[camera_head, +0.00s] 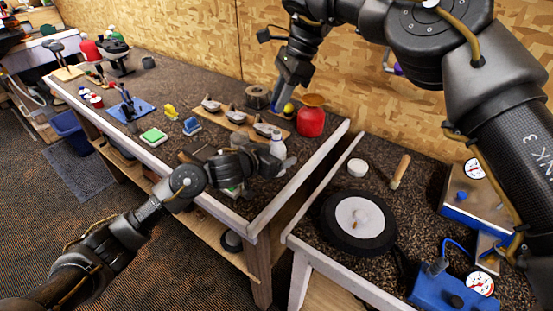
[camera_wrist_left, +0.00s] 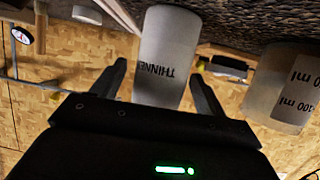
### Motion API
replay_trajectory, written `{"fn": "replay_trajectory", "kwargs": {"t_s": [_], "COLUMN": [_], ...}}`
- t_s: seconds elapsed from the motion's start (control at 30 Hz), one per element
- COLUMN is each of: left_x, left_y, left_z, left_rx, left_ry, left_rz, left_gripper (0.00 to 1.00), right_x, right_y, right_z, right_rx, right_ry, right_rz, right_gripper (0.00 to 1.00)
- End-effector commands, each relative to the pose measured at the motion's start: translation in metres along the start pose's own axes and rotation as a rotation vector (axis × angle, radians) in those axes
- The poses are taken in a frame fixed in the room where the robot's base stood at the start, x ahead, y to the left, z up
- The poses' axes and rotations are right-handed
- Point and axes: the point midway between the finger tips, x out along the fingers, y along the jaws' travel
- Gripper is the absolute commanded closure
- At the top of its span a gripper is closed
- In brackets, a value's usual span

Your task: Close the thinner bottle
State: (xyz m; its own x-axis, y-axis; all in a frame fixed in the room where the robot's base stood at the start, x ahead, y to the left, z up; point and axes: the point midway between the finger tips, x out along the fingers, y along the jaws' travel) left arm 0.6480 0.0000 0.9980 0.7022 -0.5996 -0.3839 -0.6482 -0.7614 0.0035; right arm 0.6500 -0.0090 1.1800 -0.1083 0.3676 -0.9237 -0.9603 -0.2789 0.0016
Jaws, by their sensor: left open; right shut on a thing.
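The thinner bottle, white with dark lettering (camera_wrist_left: 163,55), stands between the two fingers of my left gripper (camera_wrist_left: 160,78) in the left wrist view. Those fingers are apart; I cannot tell whether they touch it. In the head view the white bottle (camera_head: 278,143) shows just beyond my left gripper (camera_head: 276,164), which hides its lower part. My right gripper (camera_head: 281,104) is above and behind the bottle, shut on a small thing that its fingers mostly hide. A small yellow patch (camera_head: 289,108) shows beside its fingertips; I cannot tell whether it is held.
A red container (camera_head: 311,122) stands right of my right gripper by the bench edge. A clear beaker marked in ml (camera_wrist_left: 290,88) is beside the bottle. A wooden board (camera_head: 232,117) with several metal pieces lies behind. A gap separates the right bench with its black disc (camera_head: 331,220).

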Motion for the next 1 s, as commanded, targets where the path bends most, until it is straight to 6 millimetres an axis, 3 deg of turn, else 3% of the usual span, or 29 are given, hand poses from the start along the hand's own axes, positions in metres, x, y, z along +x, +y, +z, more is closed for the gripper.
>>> {"fn": "replay_trajectory", "kwargs": {"t_s": [0.27, 0.77, 0.87, 1.0], "left_x": [0.001, 0.000, 0.000, 0.001], "left_y": [0.000, 0.000, 0.000, 0.000], "left_z": [0.000, 0.001, 0.001, 0.001], "left_rx": [0.000, 0.000, 0.000, 0.000], "left_ry": [0.001, -0.001, -0.001, -0.002], "left_rz": [0.000, 0.000, 0.000, 0.000], "left_gripper": [0.26, 0.92, 0.94, 0.94], "right_x": [0.000, 0.000, 0.002, 0.018], "right_y": [0.000, 0.000, 0.000, 0.000], "right_z": [0.000, 0.000, -0.001, -0.008], "right_rx": [0.000, 0.000, 0.000, 0.002], "right_ry": [0.000, 0.000, 0.000, 0.000], "right_rz": [0.000, 0.000, 0.001, 0.005], "right_gripper": [0.95, 0.95, 0.95, 0.95]}}
